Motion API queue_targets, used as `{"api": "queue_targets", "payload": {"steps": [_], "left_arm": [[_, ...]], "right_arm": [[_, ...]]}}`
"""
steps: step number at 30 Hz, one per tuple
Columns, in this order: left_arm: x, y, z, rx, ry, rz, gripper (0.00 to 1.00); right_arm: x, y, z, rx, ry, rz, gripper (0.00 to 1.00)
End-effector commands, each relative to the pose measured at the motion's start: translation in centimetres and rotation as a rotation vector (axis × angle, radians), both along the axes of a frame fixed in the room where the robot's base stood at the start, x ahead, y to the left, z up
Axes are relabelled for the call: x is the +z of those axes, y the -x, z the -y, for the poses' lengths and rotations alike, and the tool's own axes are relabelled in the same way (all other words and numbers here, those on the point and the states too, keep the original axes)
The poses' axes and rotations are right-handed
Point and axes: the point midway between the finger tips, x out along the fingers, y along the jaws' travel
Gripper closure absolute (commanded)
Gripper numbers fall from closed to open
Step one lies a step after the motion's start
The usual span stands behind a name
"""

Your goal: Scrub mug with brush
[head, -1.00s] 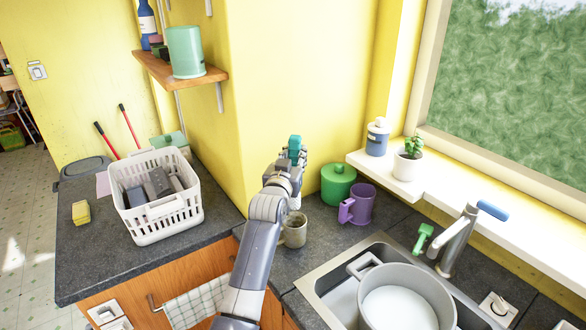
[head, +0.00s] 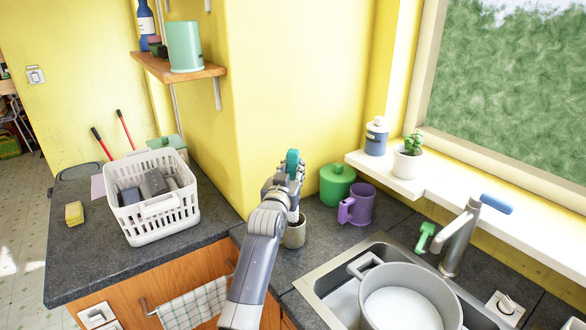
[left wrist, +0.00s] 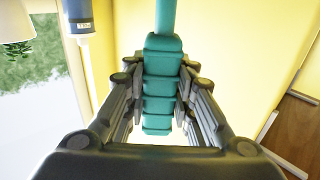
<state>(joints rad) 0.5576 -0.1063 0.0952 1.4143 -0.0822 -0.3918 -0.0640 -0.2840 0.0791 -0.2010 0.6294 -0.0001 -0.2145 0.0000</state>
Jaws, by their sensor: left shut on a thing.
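My left gripper (head: 292,170) is shut on the teal ribbed handle of a brush (head: 292,157). The handle also shows between the fingers in the left wrist view (left wrist: 162,85). A grey-beige mug (head: 294,237) stands on the dark counter directly below the gripper, partly hidden by my arm. A small pale part, perhaps the brush's bristles, shows at the mug's mouth; I cannot tell how deep it reaches. A purple mug (head: 361,205) stands to the right, apart from the gripper. My right gripper is not in view.
A green lidded pot (head: 336,187) stands behind the purple mug. The sink with a large pot (head: 405,300) and the faucet (head: 458,240) are at the right. A white basket (head: 155,215) stands on the left counter. The yellow wall is close behind.

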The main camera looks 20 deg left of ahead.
Motion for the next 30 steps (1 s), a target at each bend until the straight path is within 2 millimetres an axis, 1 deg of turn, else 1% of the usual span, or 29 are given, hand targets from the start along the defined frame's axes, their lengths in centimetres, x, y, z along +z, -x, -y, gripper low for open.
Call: {"api": "queue_targets", "payload": {"steps": [1,7,11,16,21,25,30], "left_arm": [[-0.7,0.0,0.0,0.000,-0.001,0.000,1.00],[-2.3,0.0,0.0,0.000,-0.001,-0.001,1.00],[-3.4,0.0,0.0,0.000,-0.001,0.000,1.00],[-4.7,0.0,0.0,0.000,-0.001,-0.001,1.00],[-5.8,0.0,0.0,0.000,-0.001,0.001,1.00],[-6.4,0.0,0.0,0.001,-0.001,0.000,1.00],[-6.7,0.0,0.0,0.000,-0.001,0.000,1.00]], "right_arm": [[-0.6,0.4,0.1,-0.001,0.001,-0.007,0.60],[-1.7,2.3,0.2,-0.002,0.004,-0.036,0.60],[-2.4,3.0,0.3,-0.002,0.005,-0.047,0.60],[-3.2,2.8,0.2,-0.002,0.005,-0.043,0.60],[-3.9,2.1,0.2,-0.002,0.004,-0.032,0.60],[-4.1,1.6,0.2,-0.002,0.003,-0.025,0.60],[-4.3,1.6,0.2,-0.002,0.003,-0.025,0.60]]}}
